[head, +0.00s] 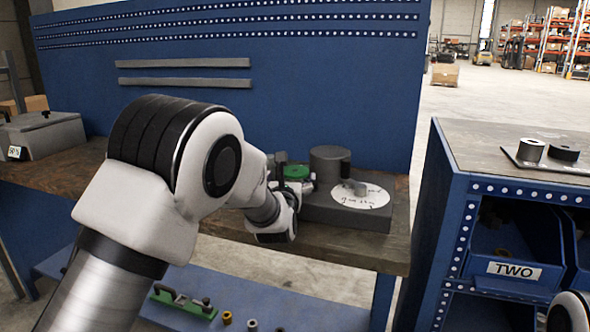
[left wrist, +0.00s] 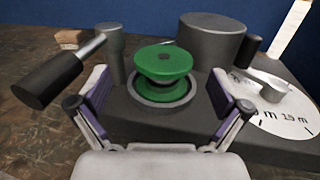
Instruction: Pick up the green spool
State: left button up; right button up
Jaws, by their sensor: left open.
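The green spool (left wrist: 163,65) sits upright in a round grey socket (left wrist: 185,95) on a dark grey block. It also shows in the head view (head: 297,172), just beyond my left wrist. My left gripper (left wrist: 158,92) is open, with one finger on each side of the spool in the left wrist view. The fingers appear apart from the spool, with nothing held. In the head view my own wrist hides most of the gripper. My right gripper is not in view.
A grey post with a dark-handled lever (left wrist: 52,78) stands left of the spool. A wide grey cylinder (left wrist: 212,40) stands close behind right. A white marked dial with a knob (head: 361,194) lies right. A grey box (head: 44,136) is far left on the wooden bench.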

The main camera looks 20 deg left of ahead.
aim_at(296, 166)
pick_arm(q)
jog(key=w, duration=0.5)
jog(key=shift+a+f+p, duration=0.2)
jog(key=shift+f+p, duration=0.1)
jog(key=shift+p, duration=0.1)
jog(key=shift+s+r, duration=0.1)
jog(key=shift+s, duration=0.05)
jog(key=c, duration=1.2)
